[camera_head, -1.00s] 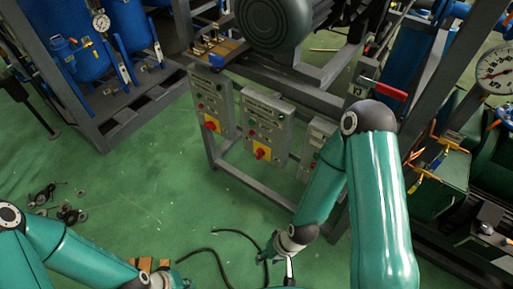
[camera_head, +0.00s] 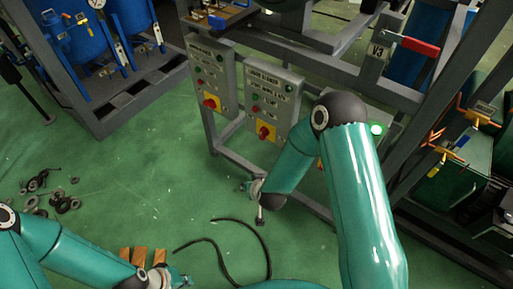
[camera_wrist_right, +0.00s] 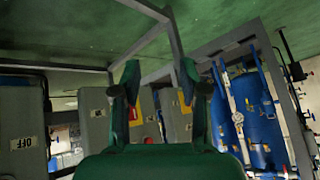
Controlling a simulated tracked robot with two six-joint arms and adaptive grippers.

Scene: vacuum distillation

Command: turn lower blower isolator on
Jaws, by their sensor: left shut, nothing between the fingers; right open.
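Two grey control panels hang on the frame in the head view, the left panel (camera_head: 212,68) and the middle panel (camera_head: 271,95). Each has a red rotary isolator on a yellow plate, the left isolator (camera_head: 211,103) and the middle isolator (camera_head: 265,132). My left gripper (camera_head: 183,279) is shut and empty at the bottom.
A red-handled valve (camera_head: 414,45) marked V3 sits at upper right. Blue tanks (camera_head: 70,40) stand in a frame at upper left. A black hose (camera_head: 222,250) and dark loose parts (camera_head: 62,200) lie on the green floor.

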